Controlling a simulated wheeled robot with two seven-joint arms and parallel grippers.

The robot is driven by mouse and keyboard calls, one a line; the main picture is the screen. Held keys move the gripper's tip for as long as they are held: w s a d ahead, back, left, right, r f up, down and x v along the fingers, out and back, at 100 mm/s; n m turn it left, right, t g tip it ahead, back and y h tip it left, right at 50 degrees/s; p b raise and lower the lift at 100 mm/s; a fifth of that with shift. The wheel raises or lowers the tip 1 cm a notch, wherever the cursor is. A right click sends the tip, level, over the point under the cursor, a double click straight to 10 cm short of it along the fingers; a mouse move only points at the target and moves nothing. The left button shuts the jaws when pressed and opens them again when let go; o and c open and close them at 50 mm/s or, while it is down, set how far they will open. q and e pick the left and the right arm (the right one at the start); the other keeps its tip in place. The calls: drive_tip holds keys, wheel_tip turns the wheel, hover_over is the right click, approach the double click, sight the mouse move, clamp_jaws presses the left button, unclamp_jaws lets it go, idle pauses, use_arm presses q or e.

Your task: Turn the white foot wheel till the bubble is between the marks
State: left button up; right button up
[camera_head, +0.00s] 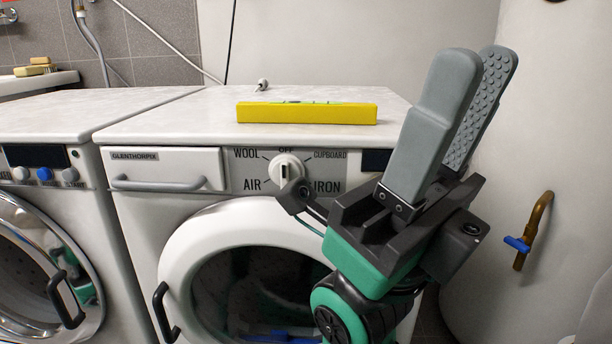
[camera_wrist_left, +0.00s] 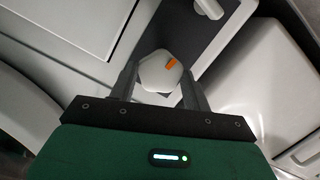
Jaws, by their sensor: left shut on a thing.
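The white foot wheel (camera_wrist_left: 160,76), faceted with an orange mark on top, shows in the left wrist view. My left gripper (camera_wrist_left: 163,72) has a finger on each side of it and is shut on it. This gripper is out of sight in the head view. A yellow spirit level (camera_head: 307,113) lies on top of the right washing machine (camera_head: 160,122). Its green vial (camera_head: 302,102) shows only as a thin strip at the top edge, so the bubble and marks cannot be read. My right gripper (camera_head: 480,58) is raised at the right, open and empty.
A second washing machine (camera_head: 60,115) stands close on the left. In the left wrist view a pale rounded post (camera_wrist_left: 208,8) rises just beyond the wheel.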

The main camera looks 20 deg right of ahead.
use_arm(q)
drive_tip(key=m+p, duration=0.2)
drive_tip(key=m, duration=0.1)
drive_tip(key=shift+y+p, duration=0.3)
drive_tip(key=shift+s+r+m+y+p, duration=0.1)
drive_tip(key=shift+m+y+p, duration=0.2)
drive_tip(key=shift+m+p, duration=0.8)
drive_tip(key=o, duration=1)
